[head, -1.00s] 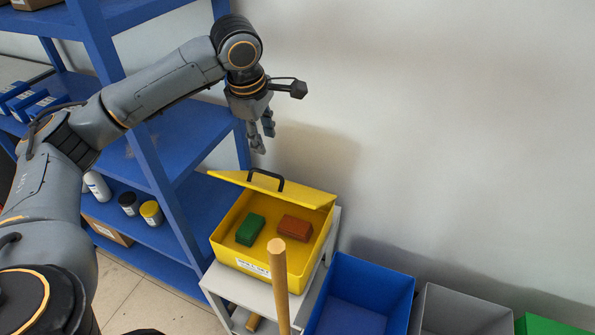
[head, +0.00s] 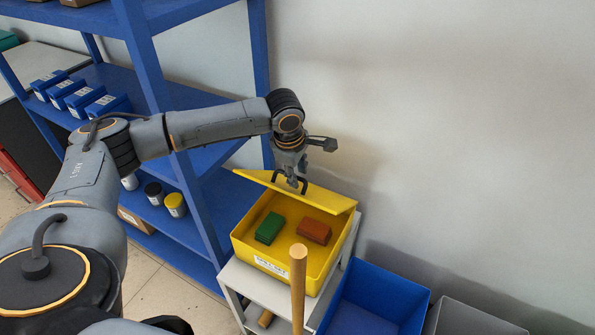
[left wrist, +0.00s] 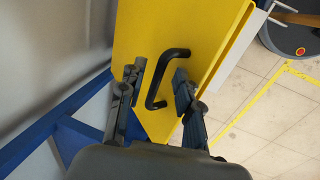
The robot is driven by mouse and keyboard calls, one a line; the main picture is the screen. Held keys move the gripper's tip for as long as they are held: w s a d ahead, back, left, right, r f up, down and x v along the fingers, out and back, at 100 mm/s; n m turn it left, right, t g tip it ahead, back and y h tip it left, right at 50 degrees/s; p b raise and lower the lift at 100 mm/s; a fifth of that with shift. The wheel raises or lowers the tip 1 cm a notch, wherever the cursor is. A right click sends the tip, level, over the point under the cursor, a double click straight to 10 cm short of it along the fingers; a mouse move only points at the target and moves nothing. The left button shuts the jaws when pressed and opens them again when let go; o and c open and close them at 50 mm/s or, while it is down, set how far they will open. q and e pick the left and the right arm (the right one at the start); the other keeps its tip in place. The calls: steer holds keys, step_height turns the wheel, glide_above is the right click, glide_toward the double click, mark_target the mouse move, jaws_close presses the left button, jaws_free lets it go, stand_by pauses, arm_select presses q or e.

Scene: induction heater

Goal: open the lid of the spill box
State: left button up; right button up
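The yellow spill box (head: 245,252) stands on a small grey stand, with a white label on its front. Its yellow lid (head: 335,199) is partly raised at the back and tilted, so the inside shows. The lid also shows in the left wrist view (left wrist: 195,30). A green block (head: 269,228) and a red-brown block (head: 314,231) lie inside. My left gripper (head: 296,187) is at the lid's black handle. In the left wrist view, my left gripper (left wrist: 159,75) is open, with a finger on each side of the handle (left wrist: 152,90) and gaps visible. My right gripper is out of view.
A blue shelf unit (head: 165,110) stands close on the left, beside my left arm. A wooden pole (head: 298,290) rises in front of the box. A blue bin (head: 385,290) and a grey bin (head: 470,318) stand to the right. The wall is behind.

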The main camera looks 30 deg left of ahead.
arm_select(q)
jaws_close()
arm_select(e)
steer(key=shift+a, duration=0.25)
arm_select(q)
steer(key=shift+w+r, duration=0.1)
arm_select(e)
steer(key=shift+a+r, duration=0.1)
